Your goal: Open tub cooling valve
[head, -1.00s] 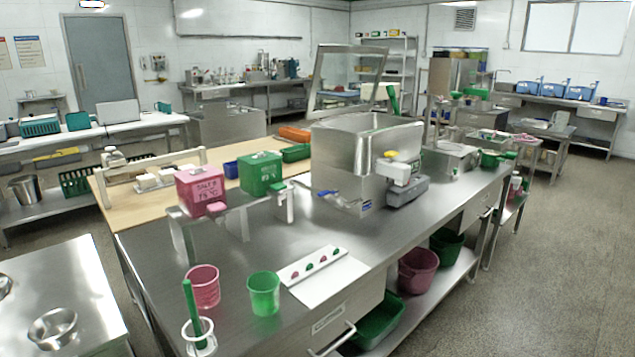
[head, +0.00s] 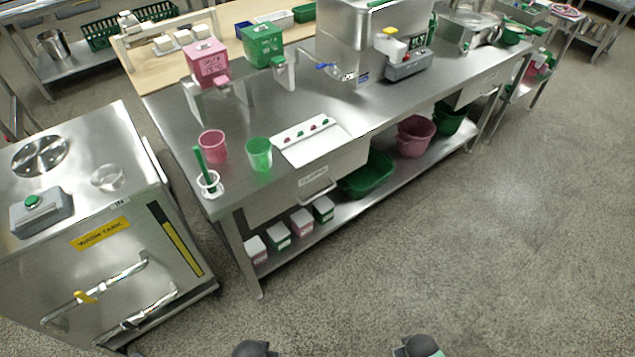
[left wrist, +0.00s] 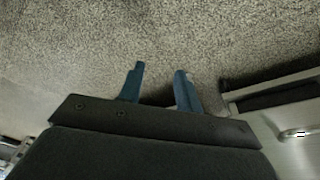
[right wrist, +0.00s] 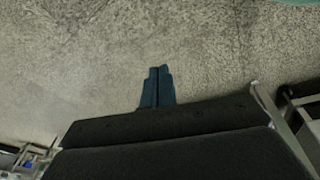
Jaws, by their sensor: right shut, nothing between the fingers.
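A steel tub (head: 345,35) stands on the steel workbench, its top cut off by the upper edge of the head view. A blue valve handle (head: 326,66) sticks out at the lower left of the tub, beside a small fitting. It is too small to tell its exact setting. My left gripper (left wrist: 160,84) is open and empty, over bare floor in the left wrist view. My right gripper (right wrist: 157,80) is shut and empty, also over floor. Both are far from the tub; neither wrist view shows the valve.
A steel warm tank (head: 90,245) with a yellow-handled pipe stands at the left. The workbench (head: 240,115) holds pink (head: 213,146) and green (head: 258,154) cups, pink (head: 207,64) and green (head: 263,46) dispensers and a white board (head: 311,141). The floor (head: 430,240) at right is clear.

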